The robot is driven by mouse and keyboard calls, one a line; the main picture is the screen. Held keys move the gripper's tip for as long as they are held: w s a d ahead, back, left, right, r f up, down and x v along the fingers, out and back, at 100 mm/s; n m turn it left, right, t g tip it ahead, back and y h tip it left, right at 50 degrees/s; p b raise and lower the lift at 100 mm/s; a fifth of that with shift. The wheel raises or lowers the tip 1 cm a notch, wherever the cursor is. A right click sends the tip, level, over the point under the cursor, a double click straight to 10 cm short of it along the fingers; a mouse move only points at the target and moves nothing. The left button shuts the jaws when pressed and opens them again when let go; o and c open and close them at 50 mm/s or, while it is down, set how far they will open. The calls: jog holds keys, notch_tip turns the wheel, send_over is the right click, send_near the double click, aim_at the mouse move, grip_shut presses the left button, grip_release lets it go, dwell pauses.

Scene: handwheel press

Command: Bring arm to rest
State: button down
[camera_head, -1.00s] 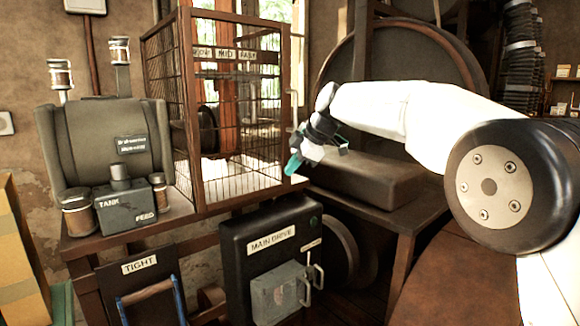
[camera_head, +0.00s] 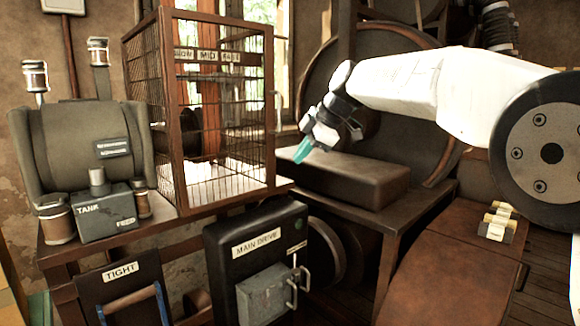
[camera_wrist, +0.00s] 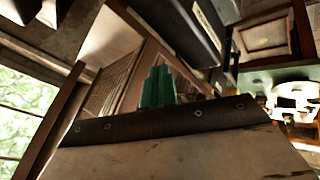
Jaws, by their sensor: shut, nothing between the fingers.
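My white arm reaches in from the right in the head view, with its dark gripper (camera_head: 303,151) pointing down and left. The teal fingertips are together and hold nothing. They appear in front of the dark block on the bench, right of the wire cage; the exact gap to either is hard to judge. In the wrist view, the gripper's teal fingers (camera_wrist: 157,87) are side by side, beyond a dark riveted edge that fills the lower part.
The wire cage (camera_head: 168,120) stands on the left bench beside the tank box (camera_head: 105,213). The dark block (camera_head: 340,178) lies before a large wheel (camera_head: 400,105). The main drive cabinet (camera_head: 258,235) is below. A brown surface (camera_head: 440,270) at right holds small pale-labelled items (camera_head: 497,222).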

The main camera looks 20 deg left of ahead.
jog(key=s+d+f+m+h, duration=0.1)
jog(key=s+d+f+m, duration=0.15)
jog(key=d+m, duration=0.35)
jog(key=s+d+f+m+g+h, duration=0.1)
jog(key=s+d+f+m+h, duration=0.2)
jog(key=d, duration=0.5)
jog(key=s+d+f+m, duration=0.1)
jog(key=s+d+m, duration=0.4)
jog(key=d, duration=0.3)
jog(key=s+d+f+m+h, duration=0.1)
jog(key=s+d+f+m, duration=0.1)
jog(key=s+d, duration=0.7)
jog(key=s+d+f+m+t+h, duration=0.1)
jog(key=s+d+f+m, duration=0.2)
jog(key=s+d, duration=0.6)
jog(key=s+d+f+m+h, duration=0.1)
jog(key=s+d+f+m, duration=0.2)
jog(key=s+d+m, duration=0.3)
jog(key=shift+s+d+f, duration=0.15)
jog(key=shift+s+d, duration=1.75)
jog(key=shift+s, duration=1.6)
